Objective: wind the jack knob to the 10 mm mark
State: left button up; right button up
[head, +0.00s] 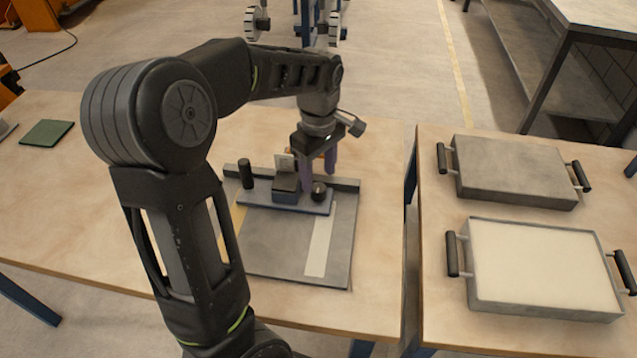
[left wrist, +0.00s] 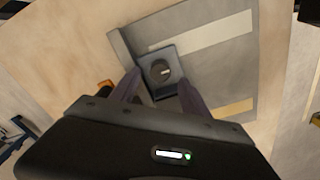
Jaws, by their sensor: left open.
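The jack is a blue-grey base (head: 262,196) with a dark block (head: 287,188) on it, at the back of a grey plate. A round black knob (head: 319,190) sits at its right end. In the left wrist view the knob (left wrist: 160,71) is dark, with a short pale line on its face. My left gripper (head: 320,170) points down at the knob, its purple fingers open. In the left wrist view the fingertips (left wrist: 159,80) lie either side of the knob; I cannot tell whether they touch it. No 10 mm mark is readable. My right gripper is not in view.
The grey plate (head: 278,243) has a white strip (head: 320,246) and a raised back edge. A black post (head: 246,173) stands left of the block. On the right table are a lidded-looking grey tray (head: 515,172) and a tray of pale material (head: 480,292). A gap separates the tables.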

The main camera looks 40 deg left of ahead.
aim_at(318, 187)
pick_arm(q)
jog(key=shift+f, duration=1.95)
grip_shut()
